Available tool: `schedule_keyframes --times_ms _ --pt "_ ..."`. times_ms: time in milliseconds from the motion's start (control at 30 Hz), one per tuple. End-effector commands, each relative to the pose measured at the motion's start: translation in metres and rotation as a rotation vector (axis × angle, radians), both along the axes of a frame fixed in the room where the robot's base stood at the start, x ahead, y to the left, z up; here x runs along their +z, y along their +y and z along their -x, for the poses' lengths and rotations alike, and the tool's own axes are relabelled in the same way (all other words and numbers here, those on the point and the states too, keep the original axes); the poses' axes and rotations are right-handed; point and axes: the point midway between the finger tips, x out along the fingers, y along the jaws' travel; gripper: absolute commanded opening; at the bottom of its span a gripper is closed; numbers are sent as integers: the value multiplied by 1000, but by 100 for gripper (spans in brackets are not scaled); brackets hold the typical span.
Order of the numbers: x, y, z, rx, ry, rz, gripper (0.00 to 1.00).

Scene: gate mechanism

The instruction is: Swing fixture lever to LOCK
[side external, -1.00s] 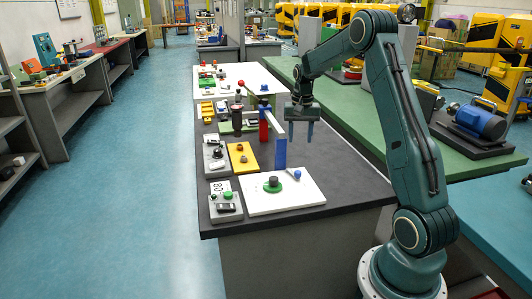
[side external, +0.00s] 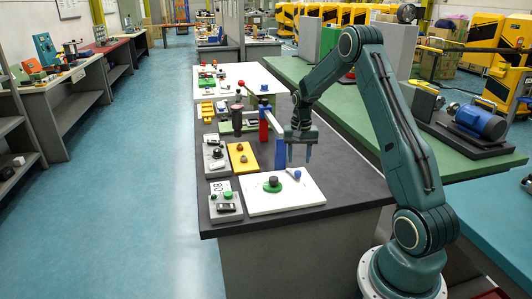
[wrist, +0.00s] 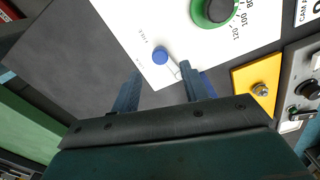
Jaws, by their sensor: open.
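A white plate (side external: 305,194) lies at the near end of the dark bench. A small blue ball knob (side external: 297,174) is at its far right corner; in the wrist view the knob (wrist: 160,55) has a short pale rod beside it. My gripper (side external: 299,157) is open and empty, pointing down above the bench just beyond the knob. In the wrist view the knob appears just ahead of the gap between my fingers (wrist: 160,74). They do not appear to touch it.
A blue upright (side external: 280,153) stands close left of my fingers, with a red post (side external: 263,125) behind. A green dial with a black knob (side external: 273,183) is on the plate. A yellow plate (side external: 242,157) and switch boxes (side external: 226,207) lie left. Bench right of my gripper is clear.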

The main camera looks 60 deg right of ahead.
Motion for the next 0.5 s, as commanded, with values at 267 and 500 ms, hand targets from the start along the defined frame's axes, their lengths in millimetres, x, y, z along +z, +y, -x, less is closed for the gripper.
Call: schedule_keyframes --times_ms 267,500 --pt "-40 0 0 0 2 -1 45" --pt "-57 0 0 0 1 1 45"
